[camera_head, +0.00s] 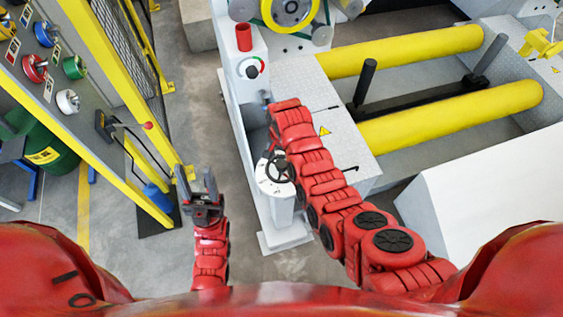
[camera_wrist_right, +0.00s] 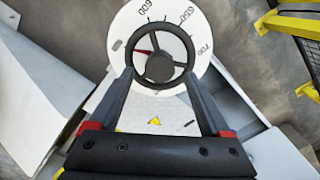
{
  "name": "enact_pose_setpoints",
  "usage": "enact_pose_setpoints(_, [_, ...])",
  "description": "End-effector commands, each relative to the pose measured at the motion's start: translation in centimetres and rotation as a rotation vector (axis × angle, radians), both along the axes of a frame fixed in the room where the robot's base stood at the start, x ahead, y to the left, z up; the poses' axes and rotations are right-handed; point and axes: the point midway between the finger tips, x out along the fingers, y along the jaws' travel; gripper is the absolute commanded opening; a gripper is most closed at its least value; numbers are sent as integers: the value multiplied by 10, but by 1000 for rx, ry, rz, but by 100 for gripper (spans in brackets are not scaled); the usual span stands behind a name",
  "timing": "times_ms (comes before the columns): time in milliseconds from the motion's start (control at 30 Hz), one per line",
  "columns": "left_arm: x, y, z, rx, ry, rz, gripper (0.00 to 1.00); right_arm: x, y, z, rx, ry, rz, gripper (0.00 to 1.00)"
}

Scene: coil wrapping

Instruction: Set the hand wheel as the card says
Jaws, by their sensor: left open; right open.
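The black hand wheel (camera_head: 279,168) sits over a round white dial (camera_head: 268,183) on a pale pedestal. In the right wrist view the wheel (camera_wrist_right: 146,36) has three spokes, and the dial (camera_wrist_right: 204,66) reads 600, 650 and 700. A red pointer (camera_wrist_right: 143,52) shows left of the hub. My right gripper (camera_wrist_right: 158,76) is open, its fingertips at the near left and right of the rim; contact is unclear. The head view mostly hides it behind my arm. My left gripper (camera_head: 197,180) is open and empty, left of the pedestal. I cannot make out the card.
A panel with coloured knobs (camera_head: 35,68) and a yellow fence (camera_head: 110,70) stand at left. A red button (camera_head: 244,37) and a small knob gauge (camera_head: 251,68) are on the machine column. Yellow rollers (camera_head: 450,115) lie at right.

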Motion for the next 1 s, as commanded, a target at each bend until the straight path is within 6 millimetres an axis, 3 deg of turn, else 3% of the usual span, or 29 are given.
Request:
enact_pose_setpoints(200, [0,0,4,0,0,0,50,-1,0,-24,-2,6,2,82])
enact_pose_setpoints(400, [0,0,5,0,0,0,50,-1,0,-36,0,4,1,82])
enact_pose_setpoints(833, [0,0,5,0,0,0,50,0,0,-40,2,-1,0,82])
enact_pose_setpoints(1000, [0,0,5,0,0,0,50,0,0,-40,2,-1,0,51])
